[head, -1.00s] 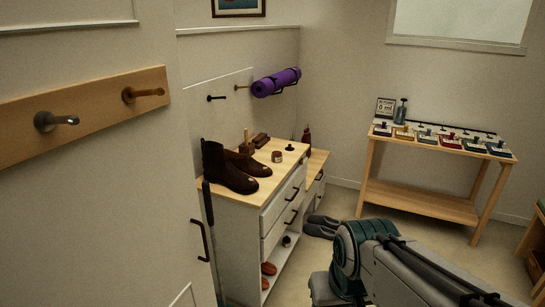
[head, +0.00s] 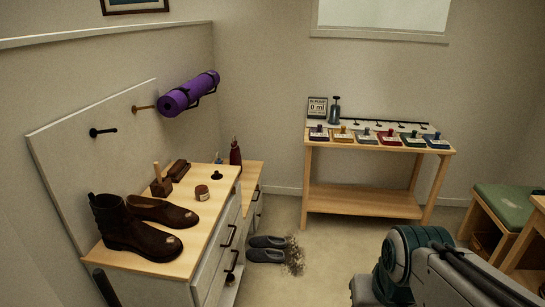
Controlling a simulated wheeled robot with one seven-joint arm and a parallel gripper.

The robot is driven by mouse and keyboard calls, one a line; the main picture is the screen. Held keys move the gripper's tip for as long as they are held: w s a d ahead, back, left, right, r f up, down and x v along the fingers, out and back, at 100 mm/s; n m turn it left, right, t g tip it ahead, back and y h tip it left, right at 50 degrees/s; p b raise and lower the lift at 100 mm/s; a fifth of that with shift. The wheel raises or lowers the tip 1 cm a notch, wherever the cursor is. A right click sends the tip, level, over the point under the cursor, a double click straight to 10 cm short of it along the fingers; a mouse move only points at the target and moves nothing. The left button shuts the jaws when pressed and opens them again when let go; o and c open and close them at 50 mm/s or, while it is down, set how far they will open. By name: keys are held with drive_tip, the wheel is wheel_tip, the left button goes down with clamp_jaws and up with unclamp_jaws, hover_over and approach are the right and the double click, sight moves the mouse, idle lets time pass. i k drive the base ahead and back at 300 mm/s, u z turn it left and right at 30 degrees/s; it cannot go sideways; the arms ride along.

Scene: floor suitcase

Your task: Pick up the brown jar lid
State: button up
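A small brown jar (head: 202,193) with a pale label stands on the wooden top of the white cabinet (head: 178,266). A brown cap shows on its top, which looks like the jar lid (head: 202,188); it is too small to tell how it sits. My gripper is not in view. Only part of my arm shows at the lower right, well to the right of the cabinet.
Brown boots (head: 134,228) stand left of the jar, with brushes (head: 162,186) behind. A dark knob-like object (head: 217,174) is at its right. Slippers (head: 267,249) and a speckled patch (head: 293,257) lie on the floor. A wooden bench (head: 362,200) stands at the back.

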sight(217, 175)
drive_tip(key=z, duration=0.3)
drive_tip(key=i, duration=1.55)
drive_tip(key=u, duration=0.45)
drive_tip(key=i, duration=1.15)
drive_tip(key=u, duration=1.7)
drive_tip(key=i, duration=0.6)
drive_tip(key=u, duration=0.45)
